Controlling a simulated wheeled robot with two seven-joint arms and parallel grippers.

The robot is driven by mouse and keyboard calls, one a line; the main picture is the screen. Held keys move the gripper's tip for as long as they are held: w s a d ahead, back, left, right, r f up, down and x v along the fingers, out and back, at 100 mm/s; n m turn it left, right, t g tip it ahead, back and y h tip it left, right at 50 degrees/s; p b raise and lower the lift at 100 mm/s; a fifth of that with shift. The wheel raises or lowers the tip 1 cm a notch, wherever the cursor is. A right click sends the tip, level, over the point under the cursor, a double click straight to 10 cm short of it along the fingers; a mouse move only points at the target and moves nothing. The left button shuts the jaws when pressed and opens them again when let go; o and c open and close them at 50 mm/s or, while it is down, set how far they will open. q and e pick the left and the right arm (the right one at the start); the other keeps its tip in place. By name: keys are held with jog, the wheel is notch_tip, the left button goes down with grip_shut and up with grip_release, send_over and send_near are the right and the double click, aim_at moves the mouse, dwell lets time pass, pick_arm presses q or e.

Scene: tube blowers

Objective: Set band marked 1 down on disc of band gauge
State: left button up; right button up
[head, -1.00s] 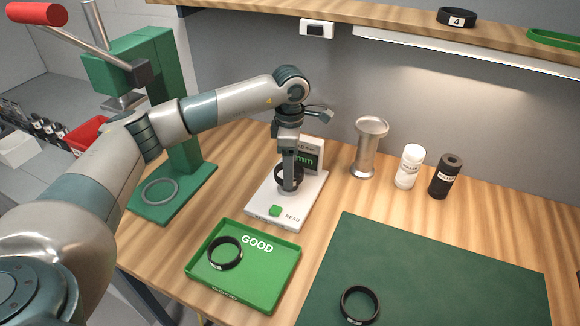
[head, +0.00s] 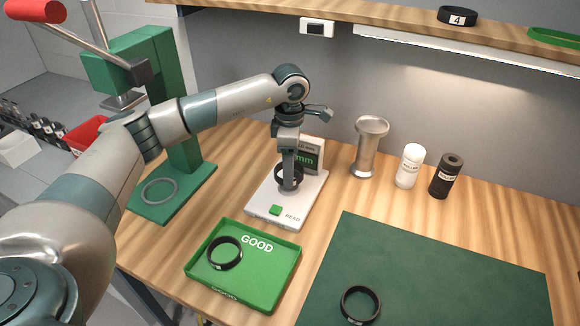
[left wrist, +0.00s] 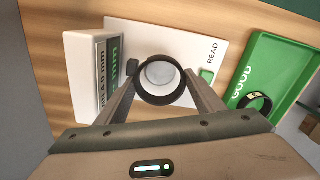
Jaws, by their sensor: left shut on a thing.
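My left gripper (head: 289,184) points down over the white band gauge (head: 262,208) and is shut on a black band (head: 279,177). In the left wrist view the band (left wrist: 139,86) sits between the fingertips, and the pale round disc (left wrist: 160,74) of the gauge shows through its opening. I cannot tell whether the band touches the disc. Its number is not visible. The gauge has a display (head: 309,157) at the back and a green button (head: 274,210) beside the word READ. My right gripper is not in view.
A green tray marked GOOD (head: 284,291) holds a black band (head: 225,253). Another band (head: 360,305) lies on the green mat (head: 430,270). A metal stand (head: 370,148), white bottle (head: 409,166) and black bottle (head: 445,176) stand right of the gauge. A green press (head: 180,140) stands left.

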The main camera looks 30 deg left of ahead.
pick_arm(q)
jog(key=shift+f, duration=0.15)
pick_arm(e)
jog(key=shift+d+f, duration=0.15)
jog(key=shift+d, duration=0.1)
pick_arm(q)
jog(key=shift+f+b, duration=0.55)
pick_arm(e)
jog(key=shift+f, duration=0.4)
pick_arm(q)
jog(key=shift+a+f, duration=0.1)
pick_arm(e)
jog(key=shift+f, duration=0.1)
